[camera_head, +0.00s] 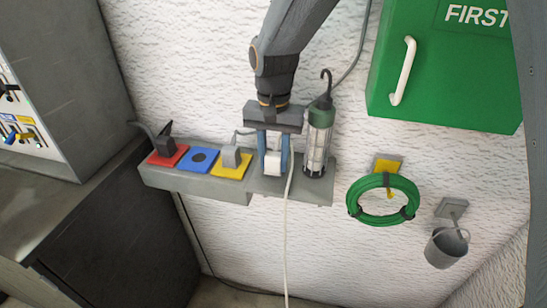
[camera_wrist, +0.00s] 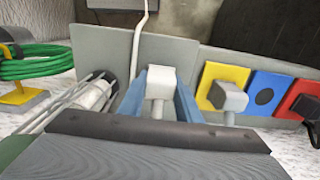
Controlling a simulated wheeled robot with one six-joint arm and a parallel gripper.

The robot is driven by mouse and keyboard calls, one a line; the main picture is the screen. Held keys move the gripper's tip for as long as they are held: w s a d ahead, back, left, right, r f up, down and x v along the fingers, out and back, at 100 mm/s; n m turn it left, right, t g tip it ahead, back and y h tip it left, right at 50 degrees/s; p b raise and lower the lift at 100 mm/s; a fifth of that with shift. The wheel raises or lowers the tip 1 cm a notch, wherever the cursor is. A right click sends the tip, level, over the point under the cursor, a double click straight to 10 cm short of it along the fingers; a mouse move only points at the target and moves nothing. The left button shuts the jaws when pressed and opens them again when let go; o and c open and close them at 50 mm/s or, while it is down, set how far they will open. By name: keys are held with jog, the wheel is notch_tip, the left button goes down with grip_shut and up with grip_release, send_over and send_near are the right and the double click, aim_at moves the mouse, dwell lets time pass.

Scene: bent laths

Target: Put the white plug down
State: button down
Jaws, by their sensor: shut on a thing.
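The white plug (camera_head: 272,163) with its white cord hanging down is between the blue fingers of my gripper (camera_head: 273,156). In the wrist view the plug (camera_wrist: 160,84) sits between the two fingers (camera_wrist: 162,97), its cord running away from it. My gripper is shut on it, over the grey shelf (camera_head: 308,190) at the right of the socket strip. I cannot tell whether the plug touches the shelf.
A caged work lamp (camera_head: 319,139) stands close on the right of my gripper. On the left are a yellow socket with a grey plug (camera_head: 231,158), an empty blue socket (camera_head: 198,159) and a red socket with a black plug (camera_head: 164,150). A green cable coil (camera_head: 384,199) hangs further right.

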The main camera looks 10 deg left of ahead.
aim_at(273, 153)
jog(key=shift+f, duration=0.1)
jog(key=shift+f, duration=0.35)
jog(key=shift+f, duration=0.15)
jog(key=c, duration=1.3)
grip_release()
notch_tip(273, 153, up, 12)
jog(key=b, duration=0.3)
jog(key=shift+f, duration=0.15)
jog(key=shift+r+b, duration=0.3)
jog(key=shift+r, duration=0.5)
